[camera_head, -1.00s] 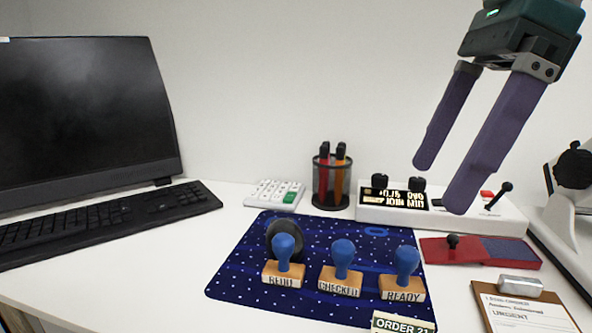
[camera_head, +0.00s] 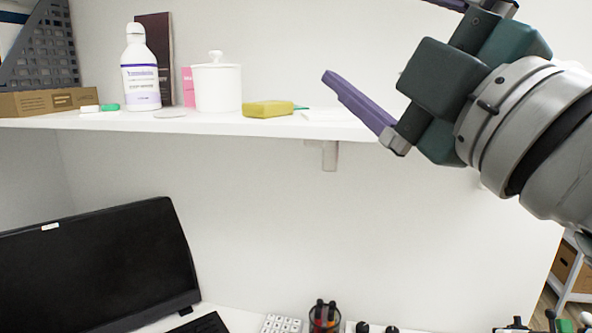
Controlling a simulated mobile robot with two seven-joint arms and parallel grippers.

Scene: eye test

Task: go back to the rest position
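My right gripper (camera_head: 380,38) is at the upper right of the head view, in front of the white wall and the right end of the shelf. Its arm comes in from the right. Its two purple fingers point left and stand wide apart, with nothing between them. The upper finger is partly cut off by the top edge. My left gripper is not in view.
A white shelf (camera_head: 225,123) holds a white bottle (camera_head: 141,75), a white lidded jar (camera_head: 218,87), a yellow sponge-like block (camera_head: 268,109) and a cardboard box (camera_head: 48,101). Below are a monitor (camera_head: 95,265), keyboard (camera_head: 203,324) and pen cup (camera_head: 324,317).

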